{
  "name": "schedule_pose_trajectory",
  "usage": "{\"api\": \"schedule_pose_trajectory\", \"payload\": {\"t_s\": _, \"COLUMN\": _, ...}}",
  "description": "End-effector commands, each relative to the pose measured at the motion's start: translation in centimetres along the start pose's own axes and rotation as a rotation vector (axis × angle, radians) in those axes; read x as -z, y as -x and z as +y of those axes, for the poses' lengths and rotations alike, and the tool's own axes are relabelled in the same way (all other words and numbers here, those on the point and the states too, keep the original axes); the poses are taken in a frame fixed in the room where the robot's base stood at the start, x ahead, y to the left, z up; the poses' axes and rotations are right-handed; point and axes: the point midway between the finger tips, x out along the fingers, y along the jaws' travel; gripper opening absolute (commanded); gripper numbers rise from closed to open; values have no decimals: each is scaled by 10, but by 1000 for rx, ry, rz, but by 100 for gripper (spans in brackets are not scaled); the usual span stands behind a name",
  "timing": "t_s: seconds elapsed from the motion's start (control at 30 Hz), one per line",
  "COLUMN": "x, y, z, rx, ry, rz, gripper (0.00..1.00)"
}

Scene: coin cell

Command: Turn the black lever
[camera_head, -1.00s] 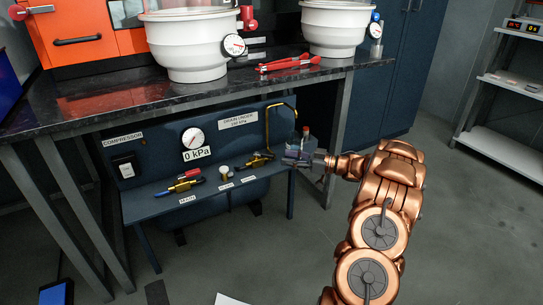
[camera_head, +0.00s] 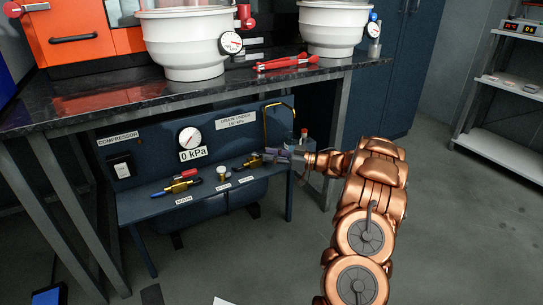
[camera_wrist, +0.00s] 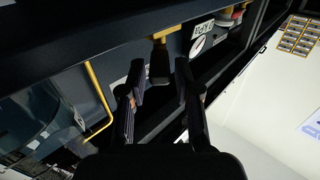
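The black lever (camera_wrist: 160,62) hangs from a brass valve stem in the wrist view. The brass valve (camera_head: 254,161) sits at the right of the compressor shelf in the head view, where my gripper largely hides its lever. My gripper (camera_head: 279,154) has come in from the right and is at the valve. In the wrist view my gripper (camera_wrist: 160,76) is open, with one finger on each side of the lever's end. Gaps show on both sides, so the fingers do not appear to press on it.
A red-handled valve (camera_head: 182,183) and a small gauge or knob (camera_head: 221,172) are on the same shelf. A bent brass pipe (camera_head: 266,122) rises behind the valve. The pressure gauge (camera_head: 189,137) is labelled 0 kPa. The dark worktop (camera_head: 120,114) overhangs the shelf.

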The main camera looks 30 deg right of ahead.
Motion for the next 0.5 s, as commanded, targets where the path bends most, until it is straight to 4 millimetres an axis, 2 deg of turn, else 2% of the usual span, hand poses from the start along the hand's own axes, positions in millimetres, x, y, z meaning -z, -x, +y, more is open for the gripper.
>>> {"api": "schedule_pose_trajectory", "payload": {"t_s": 0.03, "x": 0, "y": 0, "z": 0, "rx": 0, "ry": 0, "rz": 0, "gripper": 24}}
{"api": "schedule_pose_trajectory", "payload": {"t_s": 0.27, "x": 0, "y": 0, "z": 0, "rx": 0, "ry": 0, "rz": 0, "gripper": 0}}
{"api": "schedule_pose_trajectory", "payload": {"t_s": 0.5, "x": 0, "y": 0, "z": 0, "rx": 1, "ry": 0, "rz": 0, "gripper": 0}}
